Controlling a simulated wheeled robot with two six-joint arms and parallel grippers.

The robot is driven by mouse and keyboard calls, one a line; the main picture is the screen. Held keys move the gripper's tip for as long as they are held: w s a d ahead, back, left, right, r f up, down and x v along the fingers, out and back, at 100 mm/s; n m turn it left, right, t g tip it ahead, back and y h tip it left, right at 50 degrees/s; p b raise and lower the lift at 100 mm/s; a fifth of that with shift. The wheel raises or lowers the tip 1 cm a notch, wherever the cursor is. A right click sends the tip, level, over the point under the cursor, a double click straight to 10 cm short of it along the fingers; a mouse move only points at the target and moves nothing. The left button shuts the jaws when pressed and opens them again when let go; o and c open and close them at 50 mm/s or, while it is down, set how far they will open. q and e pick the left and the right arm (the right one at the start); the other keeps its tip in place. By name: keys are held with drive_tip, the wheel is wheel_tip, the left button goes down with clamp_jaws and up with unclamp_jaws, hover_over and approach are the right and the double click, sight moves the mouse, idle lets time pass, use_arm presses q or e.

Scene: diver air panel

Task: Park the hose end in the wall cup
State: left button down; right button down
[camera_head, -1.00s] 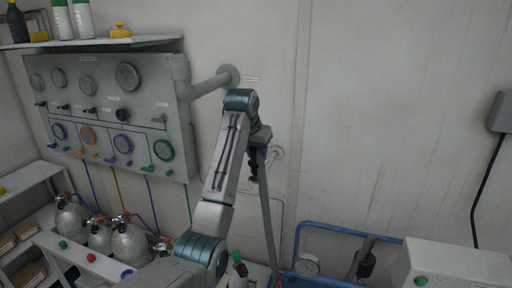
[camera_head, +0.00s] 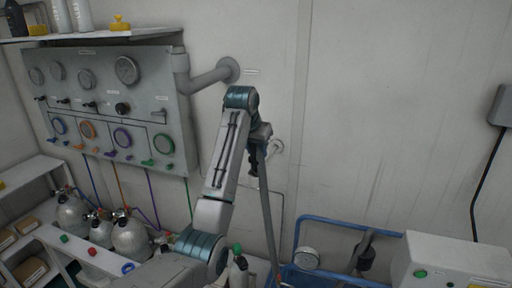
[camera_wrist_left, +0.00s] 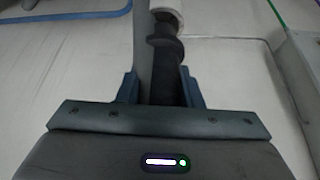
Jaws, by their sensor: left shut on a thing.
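My left gripper (camera_head: 256,160) is in front of the wall, just left of the pale round wall cup (camera_head: 277,148), which it partly covers. It is shut on the dark ribbed hose end (camera_wrist_left: 166,75), which shows between the two fingers in the left wrist view. A pale cylindrical piece (camera_wrist_left: 166,8) lies at the tip of the hose end at the top edge of that view. I cannot tell whether the tip is inside it. The grey hose (camera_head: 267,215) hangs down from the gripper. My right gripper is not in view.
The gauge panel (camera_head: 150,90) and a grey wall pipe (camera_head: 208,80) are at the left. Gas cylinders (camera_head: 130,238) stand below. A blue tube frame (camera_head: 350,227) and a white box (camera_head: 455,258) are at the lower right.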

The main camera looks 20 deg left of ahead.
sight(256, 160)
use_arm(q)
drive_tip(key=shift+f, duration=1.15)
drive_tip(key=shift+f+b, duration=0.45)
drive_tip(key=shift+f, duration=0.55)
drive_tip(key=c, duration=0.9)
unclamp_jaws()
drive_tip(key=shift+r, duration=0.1)
